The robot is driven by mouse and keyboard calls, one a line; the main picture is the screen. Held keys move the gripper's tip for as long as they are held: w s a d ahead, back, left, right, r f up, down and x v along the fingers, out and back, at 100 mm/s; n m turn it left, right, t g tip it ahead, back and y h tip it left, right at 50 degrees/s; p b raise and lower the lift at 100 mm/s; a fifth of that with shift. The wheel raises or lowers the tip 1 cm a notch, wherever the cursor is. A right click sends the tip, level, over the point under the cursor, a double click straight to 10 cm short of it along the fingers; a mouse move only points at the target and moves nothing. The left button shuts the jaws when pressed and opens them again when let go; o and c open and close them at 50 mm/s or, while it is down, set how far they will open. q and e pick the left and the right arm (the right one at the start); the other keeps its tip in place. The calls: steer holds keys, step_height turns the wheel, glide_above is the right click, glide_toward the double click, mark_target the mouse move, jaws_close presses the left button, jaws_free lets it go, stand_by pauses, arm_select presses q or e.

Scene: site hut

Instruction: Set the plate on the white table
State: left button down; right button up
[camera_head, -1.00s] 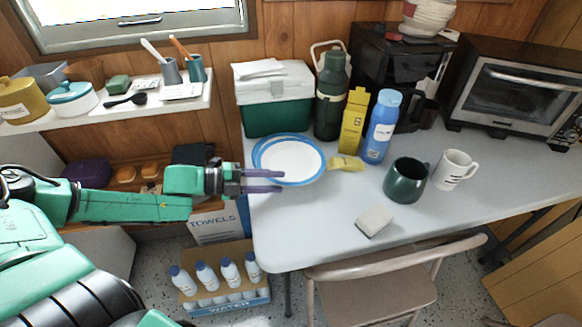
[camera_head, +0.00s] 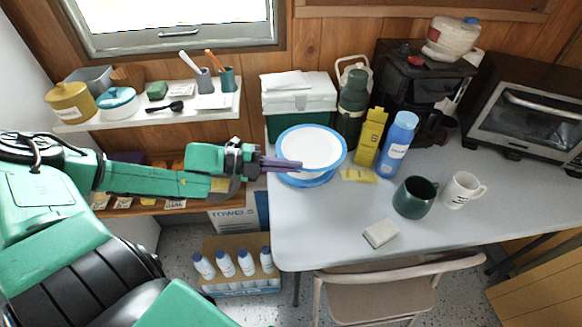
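A white plate with a blue rim (camera_head: 311,146) is held at its left edge by my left gripper (camera_head: 292,163). The gripper's purple fingers are close together on the rim. The plate appears raised above the white table (camera_head: 320,225), near its left end. A second blue-rimmed plate (camera_head: 306,182) shows below it, mostly hidden, and appears to lie on the table. My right gripper is not in view.
A green cooler (camera_head: 297,102), green flask (camera_head: 350,108), yellow box (camera_head: 369,138) and blue bottle (camera_head: 396,145) stand behind and right of the plate. A yellow item (camera_head: 357,175), white block (camera_head: 381,234), green mug (camera_head: 413,198) and white mug (camera_head: 462,190) are nearby. The table's front left is clear.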

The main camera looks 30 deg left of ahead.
arm_select(q)
step_height(320, 180, up, 9)
steer(key=p, duration=0.2)
steer(key=shift+f, duration=0.15)
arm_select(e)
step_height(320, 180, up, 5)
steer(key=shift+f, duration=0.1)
